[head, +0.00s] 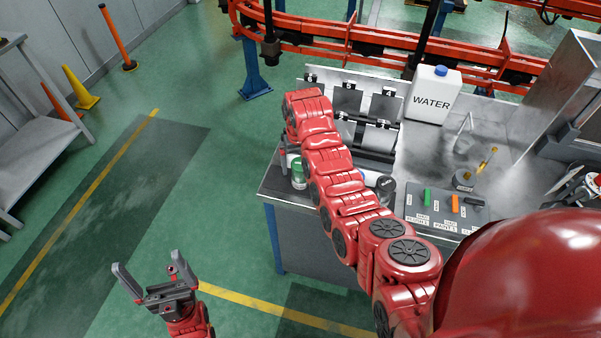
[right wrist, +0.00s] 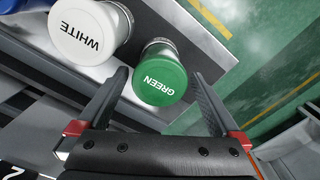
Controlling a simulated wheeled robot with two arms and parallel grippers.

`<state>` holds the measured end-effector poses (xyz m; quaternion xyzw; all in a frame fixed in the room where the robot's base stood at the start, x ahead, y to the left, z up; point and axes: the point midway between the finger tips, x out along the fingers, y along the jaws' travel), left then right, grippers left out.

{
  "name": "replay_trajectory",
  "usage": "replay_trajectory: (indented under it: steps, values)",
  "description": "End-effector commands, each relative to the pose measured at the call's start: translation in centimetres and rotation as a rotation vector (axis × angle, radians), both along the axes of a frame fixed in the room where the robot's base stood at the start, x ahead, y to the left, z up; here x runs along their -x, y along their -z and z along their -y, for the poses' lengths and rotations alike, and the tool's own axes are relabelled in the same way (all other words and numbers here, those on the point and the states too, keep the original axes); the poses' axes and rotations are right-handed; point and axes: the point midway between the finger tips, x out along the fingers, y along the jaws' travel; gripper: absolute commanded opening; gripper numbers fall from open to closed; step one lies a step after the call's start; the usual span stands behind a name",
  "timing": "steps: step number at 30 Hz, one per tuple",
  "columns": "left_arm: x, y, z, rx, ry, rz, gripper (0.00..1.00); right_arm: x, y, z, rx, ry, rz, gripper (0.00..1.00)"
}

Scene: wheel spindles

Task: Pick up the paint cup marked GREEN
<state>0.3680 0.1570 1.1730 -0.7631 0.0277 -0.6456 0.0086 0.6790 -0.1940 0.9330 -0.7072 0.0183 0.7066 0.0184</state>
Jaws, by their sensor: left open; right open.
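The GREEN paint cup (right wrist: 160,80) has a green lid with white lettering and a metallic body. In the right wrist view it stands between the two open fingers of my right gripper (right wrist: 160,100), with a gap visible on each side. In the head view the cup (head: 298,172) is at the table's left corner, beside my right arm. My right gripper (head: 284,158) is mostly hidden behind my arm there. My left gripper (head: 150,278) is open and empty over the floor at the lower left.
A WHITE paint cup (right wrist: 92,32) stands close beside the green one. The table edge is near the cups. A WATER jug (head: 433,95), a rack with numbered plates (head: 347,98) and a labelled panel (head: 440,206) are on the table. Open floor lies to the left.

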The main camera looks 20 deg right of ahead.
Motion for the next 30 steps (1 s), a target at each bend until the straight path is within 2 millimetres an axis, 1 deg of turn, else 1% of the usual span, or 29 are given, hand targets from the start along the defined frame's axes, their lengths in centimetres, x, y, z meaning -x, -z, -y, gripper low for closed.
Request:
replay_trajectory:
  steps: [2,7,9,15,24,26,30]
  values:
    - [0.0,-1.0,0.0,0.0,0.0,0.0,1.0,0.2,0.3,0.0,0.0,0.001,-0.005,1.0]
    - [0.0,-3.1,0.0,0.0,0.0,0.0,1.0,0.7,2.5,0.1,0.0,0.0,-0.006,1.0]
    - [0.0,-2.8,0.0,0.0,0.0,0.0,1.0,0.6,3.5,0.0,0.001,-0.001,-0.007,1.0]
    - [0.0,-3.2,0.0,0.0,0.0,0.0,1.0,0.6,4.9,0.1,0.0,0.001,-0.004,1.0]
    - [0.0,-3.2,0.0,0.0,0.0,0.0,1.0,0.5,5.1,0.1,0.0,0.001,0.0,1.0]
    - [0.0,-3.2,0.0,0.0,0.0,0.0,1.0,0.5,5.1,0.1,0.0,0.001,0.0,0.91]
    - [0.0,-3.2,0.0,0.0,0.0,0.0,1.0,0.5,5.1,0.1,0.0,0.001,0.0,0.66]
